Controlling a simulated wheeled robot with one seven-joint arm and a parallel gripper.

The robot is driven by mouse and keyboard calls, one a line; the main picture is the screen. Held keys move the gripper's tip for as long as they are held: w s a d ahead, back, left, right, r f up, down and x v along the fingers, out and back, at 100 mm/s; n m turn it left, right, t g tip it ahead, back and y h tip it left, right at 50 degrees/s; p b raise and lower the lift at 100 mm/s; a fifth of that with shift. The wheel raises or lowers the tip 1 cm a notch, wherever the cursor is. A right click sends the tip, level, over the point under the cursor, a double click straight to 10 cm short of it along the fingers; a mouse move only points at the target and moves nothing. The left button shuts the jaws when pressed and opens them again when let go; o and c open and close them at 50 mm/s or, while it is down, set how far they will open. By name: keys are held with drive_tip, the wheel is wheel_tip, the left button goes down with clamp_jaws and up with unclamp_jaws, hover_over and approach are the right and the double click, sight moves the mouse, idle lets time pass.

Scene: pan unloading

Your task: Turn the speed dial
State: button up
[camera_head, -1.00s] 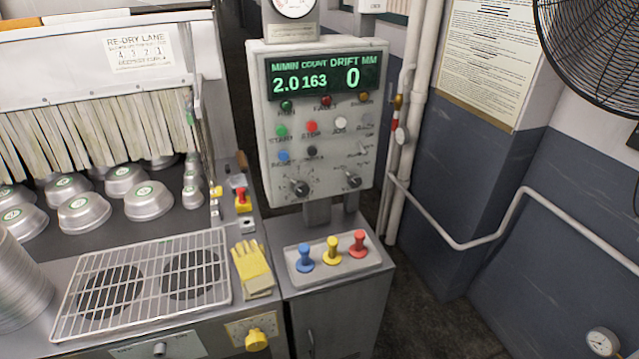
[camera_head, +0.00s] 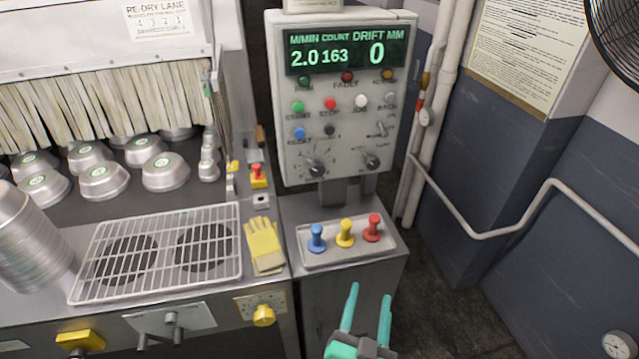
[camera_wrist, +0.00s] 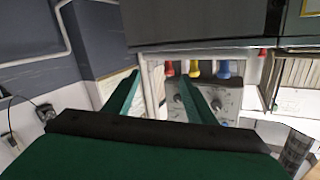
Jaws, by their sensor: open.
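The grey control panel (camera_head: 345,110) stands upright with a lit display reading 2.0, 163 and 0. Two dark dials sit along its bottom edge: a left dial (camera_head: 317,168) with scale marks around it, and a right dial (camera_head: 371,161). Their labels are too small to read, so I cannot tell which is the speed dial. My green gripper (camera_head: 369,292) is open and empty, low in the head view, below the panel and apart from the dials. In the wrist view the panel (camera_wrist: 225,97) appears upside down beyond my open fingers.
A tray (camera_head: 312,262) with blue, yellow and red knobbed handles lies below the panel, between it and my gripper. A yellow glove (camera_head: 264,245) and wire rack (camera_head: 155,250) are to the left. A wall pipe (camera_head: 490,236) runs at right.

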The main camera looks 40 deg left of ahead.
drive_tip(key=w+a+r+n+g+y, duration=0.1)
drive_tip(key=w+a+r+n+y, duration=0.25)
drive_tip(key=a+r, duration=0.35)
drive_tip(key=n+g+y, duration=0.3)
drive_tip(key=n+y, duration=0.1)
drive_tip(key=n, duration=0.1)
approach(318, 173)
drive_tip(key=x, duration=0.8)
drive_tip(key=c, duration=1)
drive_tip(key=shift+n, duration=0.25)
drive_tip(key=shift+c, duration=0.2)
